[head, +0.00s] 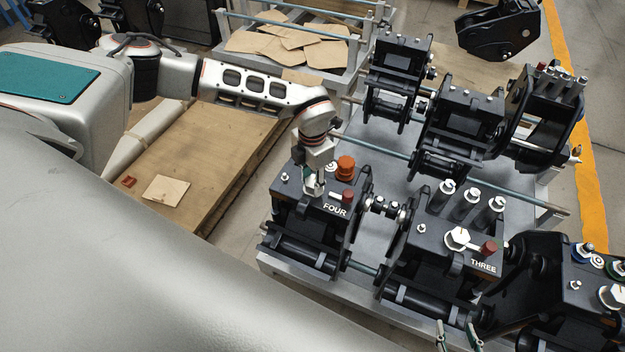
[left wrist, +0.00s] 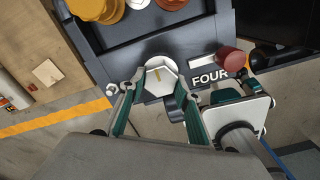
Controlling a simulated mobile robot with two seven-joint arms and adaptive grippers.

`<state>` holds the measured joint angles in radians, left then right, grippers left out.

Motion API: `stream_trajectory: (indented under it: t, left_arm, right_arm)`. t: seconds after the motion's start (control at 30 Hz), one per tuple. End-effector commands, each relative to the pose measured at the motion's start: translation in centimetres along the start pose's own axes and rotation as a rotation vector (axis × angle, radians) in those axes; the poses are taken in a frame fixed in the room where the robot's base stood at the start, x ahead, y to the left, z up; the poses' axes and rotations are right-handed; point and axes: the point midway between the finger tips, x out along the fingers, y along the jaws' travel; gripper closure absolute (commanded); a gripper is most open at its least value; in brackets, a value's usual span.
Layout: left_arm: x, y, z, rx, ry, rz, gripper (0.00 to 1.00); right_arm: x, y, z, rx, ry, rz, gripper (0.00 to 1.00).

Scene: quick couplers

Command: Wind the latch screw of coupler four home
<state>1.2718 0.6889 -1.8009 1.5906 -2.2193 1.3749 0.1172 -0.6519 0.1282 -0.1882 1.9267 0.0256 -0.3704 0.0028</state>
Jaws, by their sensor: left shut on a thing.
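Coupler four (head: 310,215) is a black block labelled FOUR, standing at the near left of the grey stand. My left gripper (head: 314,190) reaches down onto its top from above. In the head view the gripper mostly hides the screw. My right gripper (head: 456,330) shows only its fingertips at the bottom edge, apart and empty.
A dark red knob (head: 345,197) and an orange cap (head: 346,166) stand close to the gripper on coupler four. Coupler three (head: 440,245), with its own white hex screw (head: 457,238), is to the right. More couplers stand behind. A wooden pallet (head: 215,150) lies left.

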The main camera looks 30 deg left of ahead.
Motion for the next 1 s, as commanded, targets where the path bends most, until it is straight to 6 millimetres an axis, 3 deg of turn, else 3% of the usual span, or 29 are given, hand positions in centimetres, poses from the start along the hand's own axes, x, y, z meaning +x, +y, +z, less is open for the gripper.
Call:
stream_trajectory:
  t: [0.37, 0.4, 0.43, 0.8, 1.0]
  left_arm:
    - [-0.1, 0.1, 0.1, 0.009, -0.003, 0.002, 0.89]
    - [-0.1, 0.1, 0.1, 0.009, -0.003, 0.002, 0.65]
    - [-0.1, 0.1, 0.1, 0.008, -0.003, 0.002, 0.61]
    - [-0.3, 0.1, 0.1, 0.007, -0.002, 0.001, 0.61]
    - [-2.9, 0.1, 0.1, 0.007, -0.005, 0.001, 0.61]
  right_arm:
    - [0.0, 0.0, -0.1, 0.001, 0.001, 0.001, 0.60]
    - [0.0, 0.1, -0.1, 0.001, 0.002, 0.001, 0.60]
    - [0.0, 0.1, -0.2, 0.001, 0.003, 0.001, 0.60]
    - [-0.1, -0.1, -0.1, 0.004, 0.001, 0.000, 0.60]
    - [-0.1, 0.0, -0.2, 0.002, 0.002, 0.001, 0.60]
